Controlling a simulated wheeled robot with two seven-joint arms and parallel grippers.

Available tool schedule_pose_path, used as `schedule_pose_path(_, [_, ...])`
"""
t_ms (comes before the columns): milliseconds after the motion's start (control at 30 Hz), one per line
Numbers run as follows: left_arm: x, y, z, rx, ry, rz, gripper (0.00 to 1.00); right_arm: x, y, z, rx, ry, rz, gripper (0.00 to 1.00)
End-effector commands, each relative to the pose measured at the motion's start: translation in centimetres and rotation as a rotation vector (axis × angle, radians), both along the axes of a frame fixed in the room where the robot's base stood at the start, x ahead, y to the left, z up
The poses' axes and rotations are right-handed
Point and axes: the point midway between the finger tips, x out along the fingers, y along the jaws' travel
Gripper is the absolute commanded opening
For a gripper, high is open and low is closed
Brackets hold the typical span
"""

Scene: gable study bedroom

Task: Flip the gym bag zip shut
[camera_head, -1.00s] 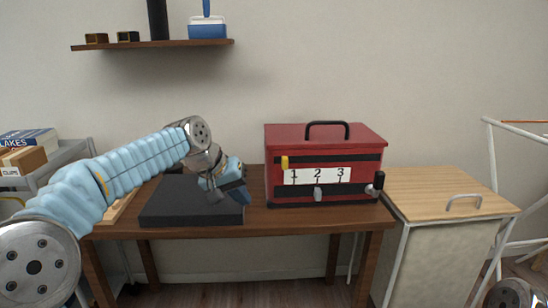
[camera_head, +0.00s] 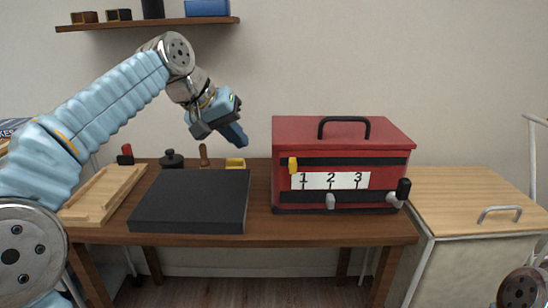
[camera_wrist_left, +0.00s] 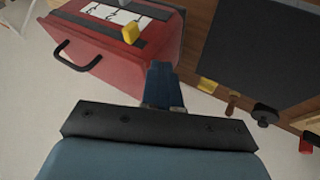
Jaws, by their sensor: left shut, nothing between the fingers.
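A red box-shaped case (camera_head: 343,133) with a black top handle stands on the brown table; no soft gym bag shows. Its front has two black strips and a white label (camera_head: 331,180) marked 1, 2, 3. A yellow tab (camera_head: 292,165) sits at the upper strip's left end, above 1. My left gripper (camera_head: 239,139) is shut and empty in the air, left of the case. In the left wrist view its fingers (camera_wrist_left: 163,85) overlap the case's edge. My right gripper is out of view.
A black slab (camera_head: 190,201) and a wooden tray (camera_head: 103,192) lie on the table at left. Small items, including a yellow one (camera_head: 235,163), stand behind the slab. A wood-topped cabinet (camera_head: 475,198) is at right. A shelf (camera_head: 150,23) hangs above.

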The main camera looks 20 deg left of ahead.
Motion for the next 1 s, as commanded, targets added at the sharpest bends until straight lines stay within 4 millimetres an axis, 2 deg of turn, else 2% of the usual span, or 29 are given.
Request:
schedule_pose_path(167, [0.8, -0.6, -1.5, 0.001, 0.003, -0.001, 0.0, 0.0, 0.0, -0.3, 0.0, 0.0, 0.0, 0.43])
schedule_pose_path(567, [4.8, -3.5, -8.1, 0.001, 0.004, -0.001, 0.0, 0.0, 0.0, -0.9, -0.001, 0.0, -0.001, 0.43])
schedule_pose_path(800, [5.8, -6.6, -7.9, 0.0, 0.001, -0.002, 0.0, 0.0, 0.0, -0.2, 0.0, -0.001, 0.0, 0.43])
schedule_pose_path(1000, [6.0, -7.3, -8.0, 0.001, 0.001, 0.0, 0.0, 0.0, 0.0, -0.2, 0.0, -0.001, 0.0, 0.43])
